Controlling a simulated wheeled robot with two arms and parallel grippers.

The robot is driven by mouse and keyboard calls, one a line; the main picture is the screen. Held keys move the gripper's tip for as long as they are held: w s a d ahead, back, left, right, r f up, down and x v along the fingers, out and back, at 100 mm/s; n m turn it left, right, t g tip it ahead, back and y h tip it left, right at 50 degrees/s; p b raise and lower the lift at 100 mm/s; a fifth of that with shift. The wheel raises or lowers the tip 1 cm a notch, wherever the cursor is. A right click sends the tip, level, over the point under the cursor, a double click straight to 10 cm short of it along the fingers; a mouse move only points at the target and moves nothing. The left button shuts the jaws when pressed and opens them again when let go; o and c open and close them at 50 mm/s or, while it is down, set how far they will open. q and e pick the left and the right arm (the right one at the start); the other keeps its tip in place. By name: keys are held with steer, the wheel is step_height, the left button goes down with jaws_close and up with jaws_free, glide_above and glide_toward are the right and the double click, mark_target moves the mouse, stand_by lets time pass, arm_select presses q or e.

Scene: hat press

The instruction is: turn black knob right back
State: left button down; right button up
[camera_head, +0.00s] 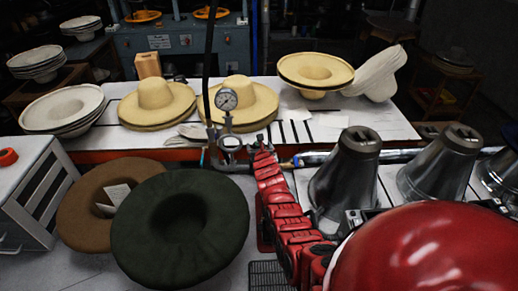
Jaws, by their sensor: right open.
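I cannot make out the black knob for certain. A round pressure gauge (227,99) with a white face stands on a metal pipe fitting (230,142) at the front edge of the white table, and small valve parts sit around it. My left gripper is out of view.
The white table (330,123) bears straw hats (157,103) and a pale hat stack (62,110). A dark green hat (180,228) overlaps a brown one (90,205). Metal cones (346,170) stand at right.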

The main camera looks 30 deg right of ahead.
steer(key=c, duration=1.4)
